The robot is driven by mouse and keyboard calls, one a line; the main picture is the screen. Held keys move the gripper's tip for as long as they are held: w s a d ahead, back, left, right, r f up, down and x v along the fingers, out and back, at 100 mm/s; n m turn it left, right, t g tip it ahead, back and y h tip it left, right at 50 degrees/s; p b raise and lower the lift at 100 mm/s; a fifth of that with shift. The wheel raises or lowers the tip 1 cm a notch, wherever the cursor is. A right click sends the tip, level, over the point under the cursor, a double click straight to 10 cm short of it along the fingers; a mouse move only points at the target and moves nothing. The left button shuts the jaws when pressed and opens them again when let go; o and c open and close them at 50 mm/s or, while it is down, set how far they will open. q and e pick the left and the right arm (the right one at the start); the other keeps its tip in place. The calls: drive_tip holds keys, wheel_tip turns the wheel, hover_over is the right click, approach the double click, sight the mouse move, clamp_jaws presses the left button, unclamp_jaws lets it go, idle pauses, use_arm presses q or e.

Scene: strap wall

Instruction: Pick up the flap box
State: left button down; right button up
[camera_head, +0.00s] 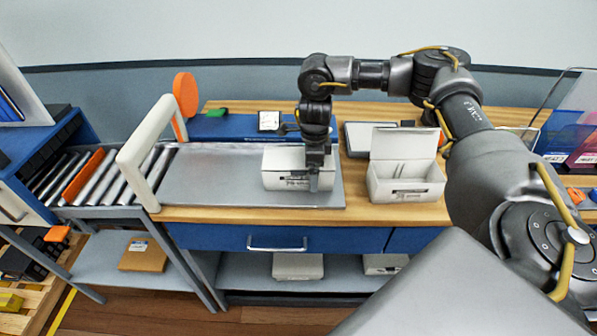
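A closed white box (284,168) sits at the right end of the grey metal plate on the bench. A second white box (405,181) stands to its right on the wood, its lid flap raised and its inside showing. My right gripper (313,184) points down at the right part of the closed box, in front of its face or over it. The gap between its fingers is too small to make out, and I cannot tell whether it touches the box. My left gripper is not in view.
A roller conveyor (97,178) with a white arch (146,150) adjoins the plate (215,178) at the left. An orange disc (186,94) rises behind. More boxes lie on the lower shelf (340,284). The plate's left part is clear.

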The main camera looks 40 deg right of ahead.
sight(296, 166)
drive_tip(key=c, duration=0.9)
drive_tip(key=shift+r, duration=0.1)
drive_tip(key=shift+w+r, duration=0.1)
drive_tip(key=shift+r, duration=0.55)
drive_tip(key=a+r, duration=0.4)
drive_tip(key=r, duration=0.1)
drive_tip(key=a+r+b, duration=0.1)
drive_tip(key=r, duration=0.2)
drive_tip(key=shift+a, duration=0.4)
drive_tip(key=a+r+b, duration=0.2)
drive_tip(key=a+r, duration=0.1)
drive_tip(key=a, duration=0.5)
drive_tip(key=shift+s+a+r, duration=0.2)
drive_tip(key=shift+s+r, duration=0.1)
